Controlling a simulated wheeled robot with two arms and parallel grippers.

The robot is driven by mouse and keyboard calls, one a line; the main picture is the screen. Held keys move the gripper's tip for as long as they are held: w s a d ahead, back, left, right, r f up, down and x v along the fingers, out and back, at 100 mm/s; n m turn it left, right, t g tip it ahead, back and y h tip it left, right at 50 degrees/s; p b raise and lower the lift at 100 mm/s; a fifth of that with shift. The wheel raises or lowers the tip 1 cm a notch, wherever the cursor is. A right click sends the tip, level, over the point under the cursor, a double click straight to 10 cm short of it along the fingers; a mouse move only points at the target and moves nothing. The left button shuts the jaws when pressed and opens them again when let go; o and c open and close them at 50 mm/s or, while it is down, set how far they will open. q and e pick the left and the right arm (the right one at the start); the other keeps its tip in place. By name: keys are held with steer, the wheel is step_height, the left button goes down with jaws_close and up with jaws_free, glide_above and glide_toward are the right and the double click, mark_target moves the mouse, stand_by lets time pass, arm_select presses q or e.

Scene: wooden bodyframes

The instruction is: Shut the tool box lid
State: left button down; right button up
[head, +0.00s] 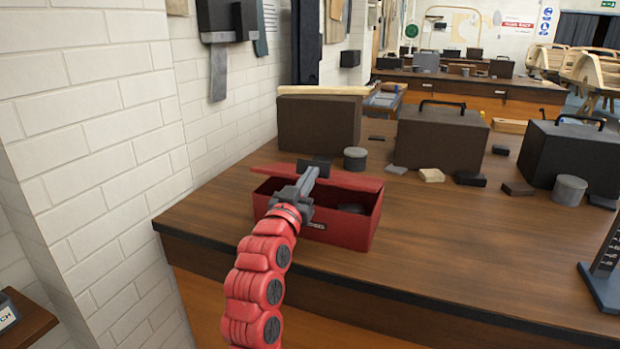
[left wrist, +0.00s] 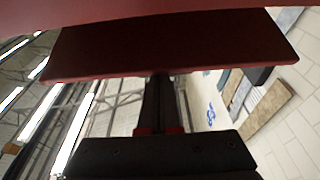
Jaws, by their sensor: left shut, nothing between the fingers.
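The red tool box (head: 345,228) stands on the wooden workbench near its front left corner. Its red lid (head: 345,180) is partly open, raised above the box body with a dark gap at the front. My left gripper (head: 314,168) is shut and empty, at the lid's upper side in the head view. Whether it touches the lid is hard to tell. In the left wrist view a red panel, likely the lid (left wrist: 170,45), fills the upper part, close to the gripper (left wrist: 160,85). My right gripper is in neither view.
Dark cases (head: 440,138) and a brown box (head: 318,122) stand behind the tool box. A grey round tin (head: 355,158) and small blocks (head: 431,175) lie behind it. A white brick wall (head: 90,130) is at the left.

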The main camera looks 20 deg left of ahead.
arm_select(q)
steer(key=shift+s+f+t+b, duration=0.2)
steer(key=shift+f+t+b, duration=0.15)
steer(key=shift+f+b, duration=0.4)
steer(key=shift+s+f+t+b, duration=0.2)
steer(key=shift+f+t+b, duration=0.2)
steer(key=shift+b, duration=0.5)
stand_by(2.7)
steer(key=shift+r, duration=0.1)
stand_by(0.7)
